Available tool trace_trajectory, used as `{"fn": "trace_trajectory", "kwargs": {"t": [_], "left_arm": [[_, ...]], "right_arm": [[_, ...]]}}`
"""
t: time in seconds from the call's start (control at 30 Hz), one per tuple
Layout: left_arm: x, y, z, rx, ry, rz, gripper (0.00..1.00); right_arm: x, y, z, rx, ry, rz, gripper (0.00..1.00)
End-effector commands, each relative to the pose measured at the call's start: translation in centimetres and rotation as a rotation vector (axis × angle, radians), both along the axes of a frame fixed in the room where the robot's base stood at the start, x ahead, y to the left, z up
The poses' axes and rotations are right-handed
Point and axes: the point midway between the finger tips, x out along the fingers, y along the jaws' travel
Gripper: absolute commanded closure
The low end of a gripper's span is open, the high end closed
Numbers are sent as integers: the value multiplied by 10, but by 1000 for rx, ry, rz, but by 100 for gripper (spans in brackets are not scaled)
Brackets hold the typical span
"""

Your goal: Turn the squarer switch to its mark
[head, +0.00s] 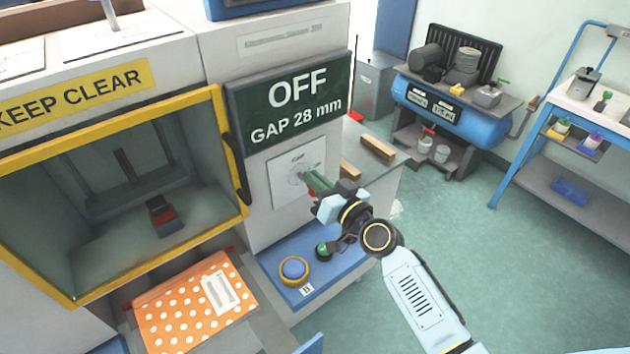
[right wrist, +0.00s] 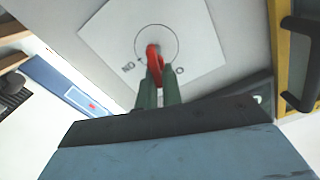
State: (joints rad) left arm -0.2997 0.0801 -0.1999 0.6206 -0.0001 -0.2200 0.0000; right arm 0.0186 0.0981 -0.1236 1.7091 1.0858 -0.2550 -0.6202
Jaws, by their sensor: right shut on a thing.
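The squarer switch is a red knob (right wrist: 153,58) on a white square plate (right wrist: 110,35), with a circle drawn around the knob. Lettering that seems to read ON upside down and an O flank it in the right wrist view. The plate also shows in the head view (head: 282,184), on the machine's front under a sign (head: 296,95) reading OFF, GAP 28 mm. My right gripper (head: 310,180) has its green fingers shut on the red knob, one on each side; it also shows in the right wrist view (right wrist: 157,85). Which mark the knob points at is unclear. My left gripper is out of view.
A yellow-framed guard (head: 228,150) with a black handle stands left of the switch. Wooden blocks (head: 378,149) lie on the right ledge.

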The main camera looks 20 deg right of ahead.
Motion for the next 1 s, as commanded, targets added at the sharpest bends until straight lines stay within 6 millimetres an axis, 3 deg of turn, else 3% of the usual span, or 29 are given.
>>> {"fn": "trace_trajectory", "kwargs": {"t": [1.0], "left_arm": [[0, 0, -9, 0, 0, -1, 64]], "right_arm": [[4, -12, -14, 893, 326, 0, 100]]}}
